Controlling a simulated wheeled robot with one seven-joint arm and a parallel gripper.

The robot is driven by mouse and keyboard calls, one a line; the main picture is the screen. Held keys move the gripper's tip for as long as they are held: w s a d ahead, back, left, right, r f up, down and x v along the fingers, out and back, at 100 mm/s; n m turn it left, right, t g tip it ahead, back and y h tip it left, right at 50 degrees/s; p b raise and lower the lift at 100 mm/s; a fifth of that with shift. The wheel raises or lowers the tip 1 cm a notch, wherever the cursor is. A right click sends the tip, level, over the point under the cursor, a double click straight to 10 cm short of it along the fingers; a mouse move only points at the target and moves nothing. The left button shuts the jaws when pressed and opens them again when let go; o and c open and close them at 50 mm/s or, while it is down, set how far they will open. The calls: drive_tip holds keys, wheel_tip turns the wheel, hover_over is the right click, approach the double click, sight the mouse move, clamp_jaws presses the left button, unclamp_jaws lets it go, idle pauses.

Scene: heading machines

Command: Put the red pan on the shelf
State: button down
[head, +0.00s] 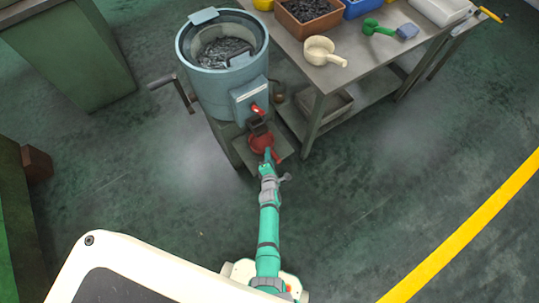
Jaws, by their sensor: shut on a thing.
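The red pan (262,142) is at the lower front of the blue-grey drum machine (216,91), just below its dark spout (259,124). My gripper (268,156) is at the near side of the pan and shut on it. A small grey shelf (247,155) juts out at the foot of the machine, under the pan. I cannot tell whether the pan touches it. The inside of the pan is partly hidden by the spout.
A metal table (337,79) stands to the right, with a cream scoop (320,50), a green scoop (377,27) and bins on top. A crank (173,90) sticks out at the machine's left. A green cabinet (70,55) stands at back left. The floor at right is clear.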

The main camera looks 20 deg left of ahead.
drive_tip(key=c, duration=1.6)
unclamp_jaws()
drive_tip(key=s+d+r+m, duration=0.3)
drive_tip(key=s+d+r, duration=0.2)
drive_tip(key=s, duration=0.4)
drive_tip(key=s+d+r+m, duration=0.3)
drive_tip(key=s+d+r, duration=0.2)
drive_tip(key=s, duration=0.5)
drive_tip(key=s+d+r+m+t+h, duration=0.1)
drive_tip(key=s+d+r+m, duration=0.1)
drive_tip(key=s+r+m, duration=0.3)
drive_tip(key=s+d+r+m+t+h, duration=0.1)
drive_tip(key=s+r+m, duration=0.5)
drive_tip(key=r, duration=0.8)
drive_tip(key=s+d+r+m+t+h, duration=0.1)
drive_tip(key=s+d+r+m+h, duration=0.1)
drive_tip(key=s+r+m, duration=0.3)
drive_tip(key=shift+s+d+r+m+h, duration=0.1)
drive_tip(key=shift+d+r+m, duration=0.2)
drive_tip(key=shift+r+m, duration=0.5)
drive_tip(key=shift+s+d+r+m+h, duration=0.1)
drive_tip(key=shift+d+r+m, duration=0.2)
drive_tip(key=shift+r+m, duration=0.4)
drive_tip(key=shift+d+r+m+h, duration=0.1)
drive_tip(key=shift+d+r+m, duration=0.2)
drive_tip(key=shift+r+m, duration=0.5)
